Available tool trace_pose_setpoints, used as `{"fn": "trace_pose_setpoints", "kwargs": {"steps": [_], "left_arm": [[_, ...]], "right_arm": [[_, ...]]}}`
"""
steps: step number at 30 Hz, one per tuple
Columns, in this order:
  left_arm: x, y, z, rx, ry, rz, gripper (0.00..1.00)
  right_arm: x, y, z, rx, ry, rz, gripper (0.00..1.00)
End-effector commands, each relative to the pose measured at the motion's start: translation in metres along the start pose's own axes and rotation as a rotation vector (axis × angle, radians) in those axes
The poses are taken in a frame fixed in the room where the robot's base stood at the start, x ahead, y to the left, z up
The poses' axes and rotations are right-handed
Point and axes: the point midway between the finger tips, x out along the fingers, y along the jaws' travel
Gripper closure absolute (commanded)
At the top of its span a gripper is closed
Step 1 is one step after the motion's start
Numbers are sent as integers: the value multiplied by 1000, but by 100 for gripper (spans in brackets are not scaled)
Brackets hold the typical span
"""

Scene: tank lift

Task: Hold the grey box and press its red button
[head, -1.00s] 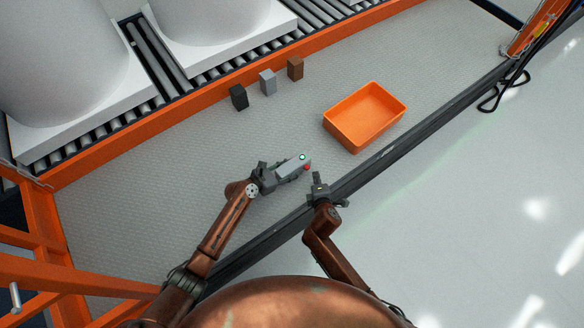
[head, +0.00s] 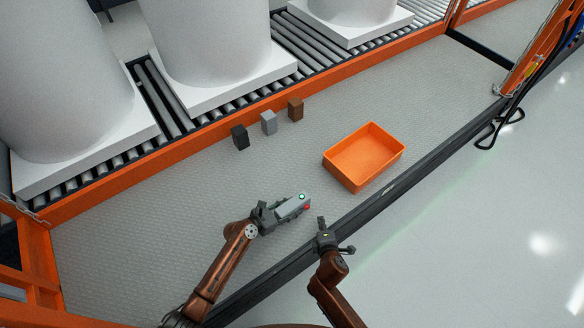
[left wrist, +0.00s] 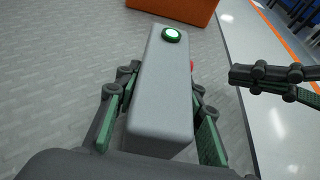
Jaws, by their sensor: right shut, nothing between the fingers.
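The grey box (head: 288,209) is held a little above the grey floor, with a green-lit button (head: 302,196) on its top and the red button (head: 306,207) on its right side. My left gripper (head: 266,215) is shut on the box's near end. In the left wrist view, its fingers lie along both sides of the grey box (left wrist: 160,95), and only a sliver of the red button (left wrist: 192,66) shows. My right gripper (head: 322,226) is shut and empty, just right of and below the red button, apparently apart from it. It also shows in the left wrist view (left wrist: 236,76).
An orange bin (head: 364,157) stands empty on the floor beyond the box. Black (head: 240,138), grey (head: 269,123) and brown (head: 295,110) blocks stand near the roller conveyor, which carries white tanks. A dark rail (head: 400,182) runs diagonally under my right arm.

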Motion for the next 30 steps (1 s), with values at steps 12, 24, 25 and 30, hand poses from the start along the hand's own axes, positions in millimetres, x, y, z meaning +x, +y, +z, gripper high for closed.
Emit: {"fn": "trace_pose_setpoints", "kwargs": {"steps": [12,24,25,30], "left_arm": [[0,0,0,0,0,0,44],[-30,1,-2,-1,0,2,44],[-37,0,-2,0,0,2,44],[-74,0,-1,0,1,2,44]], "right_arm": [[0,0,0,0,0,0,100],[0,0,0,0,0,0,100],[0,0,0,0,0,0,100],[0,0,0,0,0,0,100]]}}
